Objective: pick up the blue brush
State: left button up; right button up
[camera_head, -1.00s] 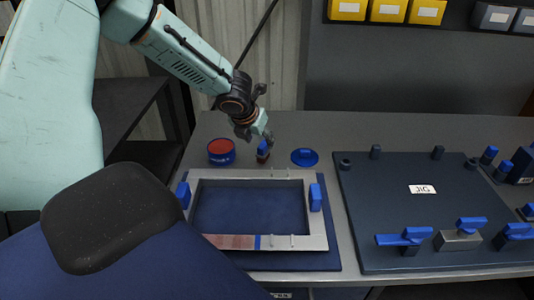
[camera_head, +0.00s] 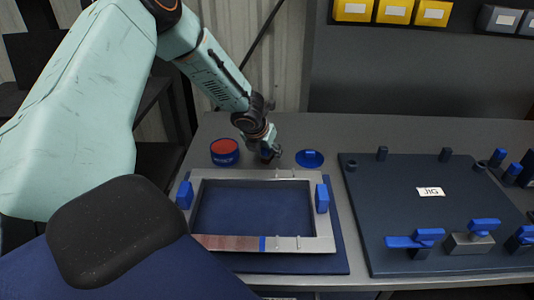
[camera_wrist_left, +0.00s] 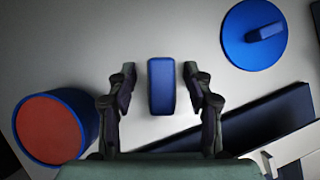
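The blue brush (camera_wrist_left: 161,86) shows from above in the left wrist view as an upright blue block between the two fingers of my left gripper (camera_wrist_left: 160,90). A gap of table shows on each side of it, so the fingers are open around it and apart from it. In the head view my left gripper (camera_head: 268,154) is low over the table behind the metal frame and hides most of the brush. My right gripper is in neither view.
A blue tin with a red top (camera_head: 225,151) stands left of the gripper, and a round blue lid (camera_head: 310,158) lies to its right. The metal frame (camera_head: 326,230) lies in front on a blue mat. A dark jig board (camera_head: 380,200) is at the right.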

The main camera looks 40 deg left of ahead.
pick_arm(q)
jog(key=shift+d+r, duration=0.15)
jog(key=shift+d, duration=0.05)
jog(key=c, duration=0.3)
jog(key=shift+a, duration=0.15)
jog(key=c, duration=0.4)
grip_shut()
notch_tip(320, 180, up, 10)
jog(key=p, duration=0.6)
